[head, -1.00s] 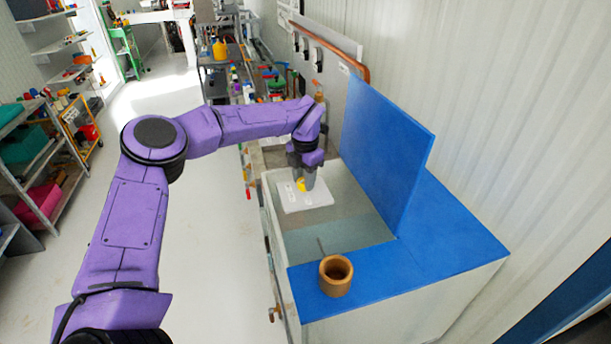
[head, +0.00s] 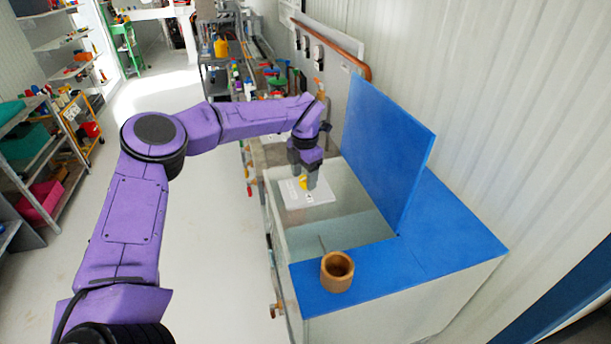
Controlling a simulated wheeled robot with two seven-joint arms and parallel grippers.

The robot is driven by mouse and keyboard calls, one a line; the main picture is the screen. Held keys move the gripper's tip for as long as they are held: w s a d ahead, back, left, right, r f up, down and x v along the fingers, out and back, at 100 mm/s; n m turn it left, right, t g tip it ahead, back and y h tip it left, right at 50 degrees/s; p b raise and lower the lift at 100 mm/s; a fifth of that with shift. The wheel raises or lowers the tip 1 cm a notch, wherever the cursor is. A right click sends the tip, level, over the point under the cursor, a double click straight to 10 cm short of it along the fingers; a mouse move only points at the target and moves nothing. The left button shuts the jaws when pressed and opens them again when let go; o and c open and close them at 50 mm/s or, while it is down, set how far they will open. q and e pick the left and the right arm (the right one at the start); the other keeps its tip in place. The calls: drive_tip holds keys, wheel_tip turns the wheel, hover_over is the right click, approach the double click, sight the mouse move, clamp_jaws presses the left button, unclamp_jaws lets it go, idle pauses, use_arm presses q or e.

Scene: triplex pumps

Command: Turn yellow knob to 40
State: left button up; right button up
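The yellow knob (head: 303,182) is a small yellow spot on a white panel (head: 318,197) inside the open blue-topped box. The panel has small dark markings, too small to read. My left gripper (head: 308,181) points down at the knob, its grey fingers right at it. The fingers partly cover the knob. I cannot tell whether they are closed on it or only beside it. The knob's setting cannot be read. My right gripper is not in view.
The blue lid (head: 385,150) stands raised just right of my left gripper. A brown cylindrical cup (head: 337,272) sits on the blue top in front. A copper pipe (head: 335,47) runs along the wall behind. Shelves (head: 40,150) stand at the left; the floor between is clear.

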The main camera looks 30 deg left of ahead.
sight(305, 180)
use_arm(q)
drive_tip(key=shift+r, duration=0.1)
wheel_tip(305, 180, up, 10)
drive_tip(key=b, duration=0.2)
drive_tip(key=shift+s+d+r, duration=0.15)
drive_tip(key=shift+d, duration=0.05)
idle(0.4)
